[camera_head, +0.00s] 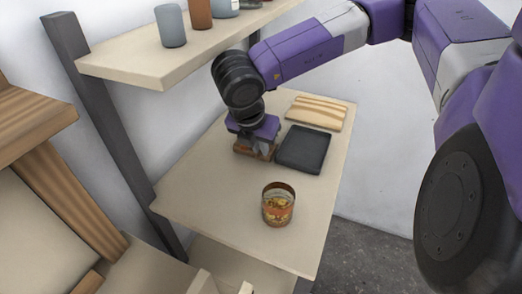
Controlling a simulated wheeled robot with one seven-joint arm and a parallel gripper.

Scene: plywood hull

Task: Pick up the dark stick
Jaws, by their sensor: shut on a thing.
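My gripper (254,146) points down over the pale wooden shelf board, left of the dark tray. It is shut on a brown piece (262,156) that shows low at the jaws and looks like the dark stick. Most of this piece is hidden by the gripper, so its length and ends do not show. I cannot tell whether it touches the board or hangs just above it. No other dark stick is in view.
The dark square tray (304,150) lies just right of my gripper. A light slatted wooden board (317,113) lies behind it. A patterned glass or tin (278,205) stands nearer the front. An upper shelf (150,62) holds several cups and containers. The lower board (205,205) is clear at front left.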

